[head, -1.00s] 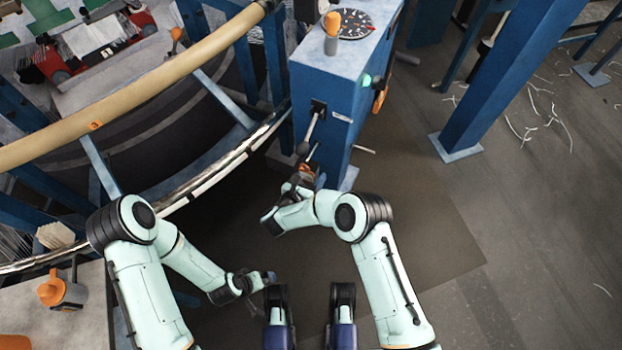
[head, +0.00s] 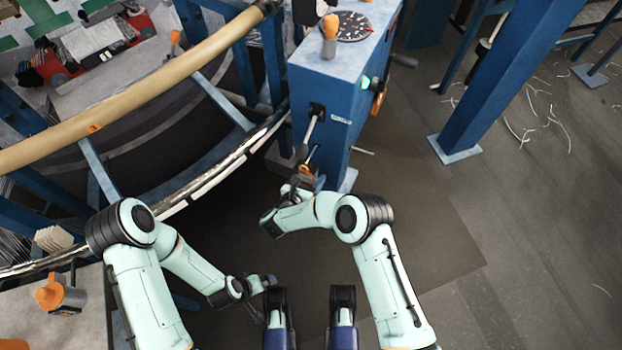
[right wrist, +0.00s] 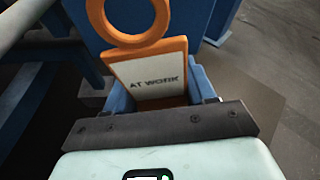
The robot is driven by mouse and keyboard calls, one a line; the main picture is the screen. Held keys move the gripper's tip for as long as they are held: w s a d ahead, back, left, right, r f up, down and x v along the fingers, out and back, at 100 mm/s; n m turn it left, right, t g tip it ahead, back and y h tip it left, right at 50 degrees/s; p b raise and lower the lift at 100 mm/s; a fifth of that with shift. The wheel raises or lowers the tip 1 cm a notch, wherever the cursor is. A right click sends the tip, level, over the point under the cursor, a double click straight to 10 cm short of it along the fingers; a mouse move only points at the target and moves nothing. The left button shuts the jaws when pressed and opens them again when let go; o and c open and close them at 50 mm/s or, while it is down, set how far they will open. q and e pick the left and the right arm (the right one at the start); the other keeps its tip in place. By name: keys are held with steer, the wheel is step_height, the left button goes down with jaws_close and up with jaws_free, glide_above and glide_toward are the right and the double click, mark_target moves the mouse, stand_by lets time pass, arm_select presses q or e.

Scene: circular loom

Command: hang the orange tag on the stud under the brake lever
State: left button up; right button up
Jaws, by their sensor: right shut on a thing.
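The orange tag (right wrist: 147,72) has a ring at its top and a white face reading "AT WORK". My right gripper (right wrist: 165,98) is shut on its lower part and holds it upright, ring away from the wrist. In the head view the tag (head: 305,171) is a small orange patch at my right gripper (head: 302,178), close to the blue post's near face. The brake lever (head: 311,128) slants down from a black mount to a dark knob just above the tag. I cannot make out the stud clearly. My left gripper (head: 262,284) hangs low over the floor, apart from everything.
The blue post (head: 335,130) carries a dial (head: 352,26) and an orange-topped knob (head: 330,40). The loom's curved metal rail (head: 215,168) runs close on the left.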

steer(key=shift+w+d, duration=0.15)
steer(key=shift+w, duration=0.1)
steer(key=shift+w+d+b, duration=0.3)
steer(key=shift+w+b, duration=0.15)
steer(key=shift+w, duration=0.2)
steer(key=shift+w+d, duration=0.1)
steer(key=shift+w, duration=0.1)
stand_by(0.3)
steer(key=shift+f, duration=0.25)
steer(key=o, duration=1.3)
steer(key=shift+c, duration=0.2)
